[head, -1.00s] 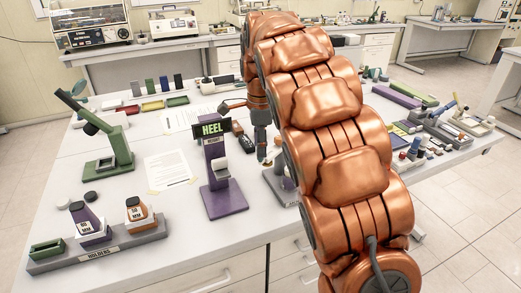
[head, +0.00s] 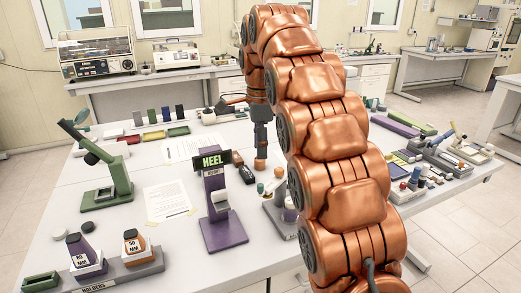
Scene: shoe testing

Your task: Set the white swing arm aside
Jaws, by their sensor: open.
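I cannot pick out a white swing arm with certainty. A purple stand (head: 216,180) with a black HEEL sign carries a small white block (head: 221,198). A grey-based fixture (head: 279,216) with a pale upright part is right of the stand, partly hidden behind my arm. My gripper is apart from both.
A green press (head: 112,175) with a raised lever stands at the left. Papers (head: 167,201) lie mid-left. Crowded tools and a purple bar (head: 396,124) are at the right.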

